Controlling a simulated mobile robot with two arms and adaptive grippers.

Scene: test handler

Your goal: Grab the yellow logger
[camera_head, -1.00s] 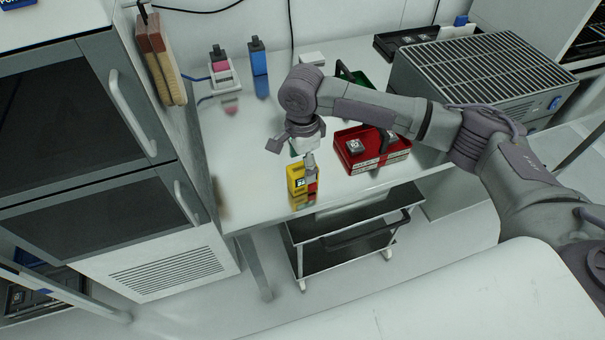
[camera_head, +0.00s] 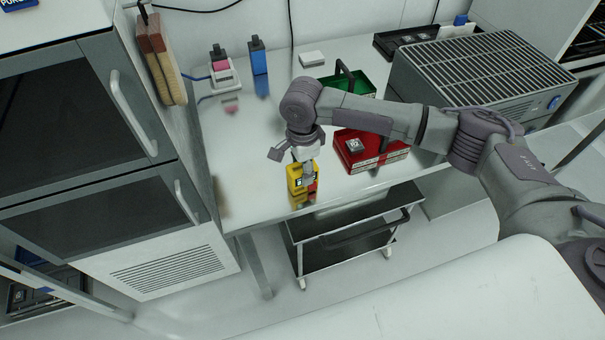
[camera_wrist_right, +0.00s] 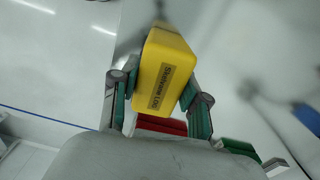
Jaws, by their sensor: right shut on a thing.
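The yellow logger (camera_head: 294,180) stands on the shiny table near its front edge in the head view. My right gripper (camera_head: 304,172) has come down over it from above and partly hides it. In the right wrist view the yellow logger (camera_wrist_right: 163,75) sits between the green-padded fingers of my right gripper (camera_wrist_right: 162,95), with its dark label facing the camera. The fingers are shut on its sides. I cannot tell whether its base touches the table. My left gripper is not in view.
A red tray (camera_head: 385,160) with a small dark device is right of the logger, and a green tray (camera_head: 364,86) lies behind my arm. A grey grilled machine (camera_head: 480,80) fills the right. Pink and blue loggers (camera_head: 258,57) stand at the back left. A black cart (camera_head: 350,240) is below.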

